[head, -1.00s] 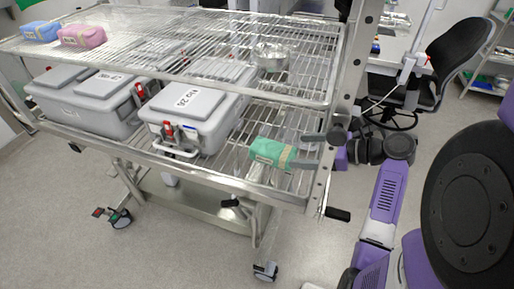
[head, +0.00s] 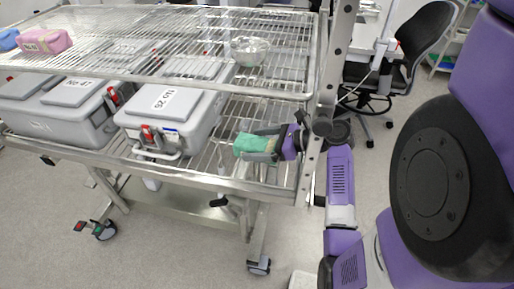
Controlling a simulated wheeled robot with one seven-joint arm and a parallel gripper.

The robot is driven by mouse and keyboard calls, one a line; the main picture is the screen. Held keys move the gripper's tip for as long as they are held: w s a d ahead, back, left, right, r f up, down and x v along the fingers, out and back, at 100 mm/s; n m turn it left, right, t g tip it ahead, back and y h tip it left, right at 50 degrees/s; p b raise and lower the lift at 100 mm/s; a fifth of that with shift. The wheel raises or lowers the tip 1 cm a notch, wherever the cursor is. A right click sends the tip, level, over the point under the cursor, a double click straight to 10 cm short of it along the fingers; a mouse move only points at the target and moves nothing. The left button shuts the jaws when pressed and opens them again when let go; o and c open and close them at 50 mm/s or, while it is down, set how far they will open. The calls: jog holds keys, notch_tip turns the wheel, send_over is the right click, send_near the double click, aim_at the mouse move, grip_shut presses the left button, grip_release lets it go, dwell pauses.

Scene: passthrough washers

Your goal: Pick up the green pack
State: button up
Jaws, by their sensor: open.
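The green pack (head: 252,144) lies on the lower wire shelf (head: 225,182) of the metal rack, near its right end. My gripper (head: 256,143) reaches in from the right between the two shelves. Its two dark fingers are open, one on the far side and one on the near side of the pack, with the pack between them. I cannot tell whether the fingers touch it. The right part of the pack is partly hidden by the gripper.
A grey case (head: 172,108) stands left of the pack, with another case (head: 60,112) further left. The upper shelf (head: 190,50) holds a metal bowl (head: 249,51) and a pink pack (head: 46,41). A rack post (head: 325,100) stands beside my arm.

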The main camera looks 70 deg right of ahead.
jog(key=c, duration=1.6)
jog(key=shift+c, duration=0.7)
jog(key=shift+r, duration=0.15)
